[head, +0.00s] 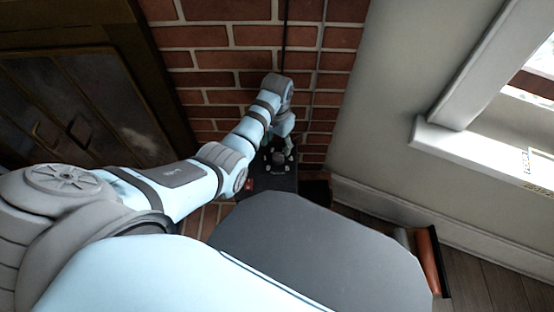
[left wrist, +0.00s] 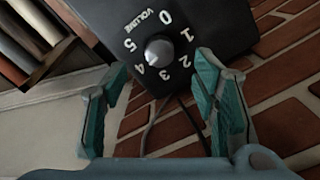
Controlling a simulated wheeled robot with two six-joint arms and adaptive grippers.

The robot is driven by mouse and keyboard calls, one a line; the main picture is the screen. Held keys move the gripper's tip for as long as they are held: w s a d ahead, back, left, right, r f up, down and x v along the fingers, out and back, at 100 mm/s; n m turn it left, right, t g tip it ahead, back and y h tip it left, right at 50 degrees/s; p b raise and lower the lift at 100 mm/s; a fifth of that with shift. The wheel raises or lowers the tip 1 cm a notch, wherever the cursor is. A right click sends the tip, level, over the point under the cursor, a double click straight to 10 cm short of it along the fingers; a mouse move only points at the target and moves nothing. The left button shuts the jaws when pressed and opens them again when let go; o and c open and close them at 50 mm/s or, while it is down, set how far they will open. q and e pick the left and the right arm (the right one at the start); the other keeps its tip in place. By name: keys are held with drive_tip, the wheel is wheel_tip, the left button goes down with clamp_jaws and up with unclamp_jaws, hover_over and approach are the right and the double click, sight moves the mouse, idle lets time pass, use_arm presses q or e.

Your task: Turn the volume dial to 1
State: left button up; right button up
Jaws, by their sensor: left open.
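The volume dial (left wrist: 158,51) is a grey round knob on the face of a black box (left wrist: 95,12). White numbers 0 to 5 and the word VOLUME are printed around it. I cannot tell which number the knob points to. In the head view the black box (head: 265,183) sits by the brick wall, with the knob (head: 279,157) small on it. My left gripper (left wrist: 162,66) is open, its teal-padded fingers apart on either side of the dial's lower part, with nothing between them held. In the head view the left gripper (head: 280,138) is over the box. My right gripper is out of view.
The brick wall (head: 225,60) rises behind the box, with dark cables running down it. A dark fireplace door (head: 80,100) is on the left. A pale wall (head: 385,130) and window sill are on the right. Books (head: 427,258) stand at lower right.

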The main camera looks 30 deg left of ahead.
sight(277, 157)
use_arm(q)
wheel_tip(277, 157, down, 7)
drive_tip(key=b, duration=0.3)
drive_tip(key=shift+f, duration=0.3)
drive_tip(key=c, duration=1.2)
drive_tip(key=shift+o, duration=0.2)
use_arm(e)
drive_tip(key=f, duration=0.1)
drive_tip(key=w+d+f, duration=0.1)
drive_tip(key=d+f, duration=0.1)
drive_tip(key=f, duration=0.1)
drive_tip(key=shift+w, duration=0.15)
